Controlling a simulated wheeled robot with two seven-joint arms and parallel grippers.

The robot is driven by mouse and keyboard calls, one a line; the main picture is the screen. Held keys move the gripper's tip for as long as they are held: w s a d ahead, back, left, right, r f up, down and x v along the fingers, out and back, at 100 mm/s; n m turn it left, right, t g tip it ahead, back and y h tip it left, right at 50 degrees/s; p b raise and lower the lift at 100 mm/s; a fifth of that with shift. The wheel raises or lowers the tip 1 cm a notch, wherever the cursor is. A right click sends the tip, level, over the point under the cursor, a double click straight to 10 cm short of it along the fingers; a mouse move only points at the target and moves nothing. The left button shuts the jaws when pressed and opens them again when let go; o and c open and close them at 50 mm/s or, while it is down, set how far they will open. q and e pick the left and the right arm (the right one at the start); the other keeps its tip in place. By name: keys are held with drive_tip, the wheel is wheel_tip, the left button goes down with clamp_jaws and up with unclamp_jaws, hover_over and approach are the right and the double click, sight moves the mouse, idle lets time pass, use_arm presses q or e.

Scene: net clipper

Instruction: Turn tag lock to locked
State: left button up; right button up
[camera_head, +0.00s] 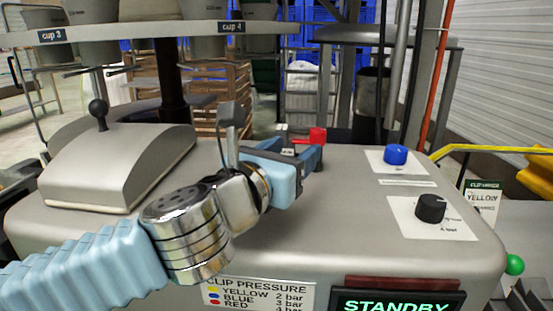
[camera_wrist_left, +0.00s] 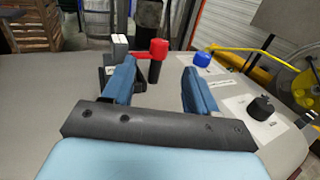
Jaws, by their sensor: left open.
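No label that I can read names the tag lock. A red knob-like handle (camera_head: 317,135) shows just beyond my left gripper (camera_head: 297,152) in the head view. In the left wrist view this red handle (camera_wrist_left: 158,50) stands on a short post beside a black block with white labels (camera_wrist_left: 119,58). My left gripper (camera_wrist_left: 160,74) is open there, its two blue fingers apart with nothing between them. The red handle appears ahead of the fingers, nearer the left one; I cannot tell whether they touch. The gripper hides part of the handle's base in the head view. My right gripper is not in view.
A blue knob (camera_head: 396,154) and a black dial (camera_head: 431,208) sit on white plates at the machine's right. A domed grey housing with a black ball lever (camera_head: 98,108) stands left. A rail with cups (camera_head: 150,33) crosses behind. The STANDBY display (camera_head: 400,303) is at the front.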

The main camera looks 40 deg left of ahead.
use_arm(q)
drive_tip(key=s, duration=0.5)
drive_tip(key=shift+d, duration=0.4)
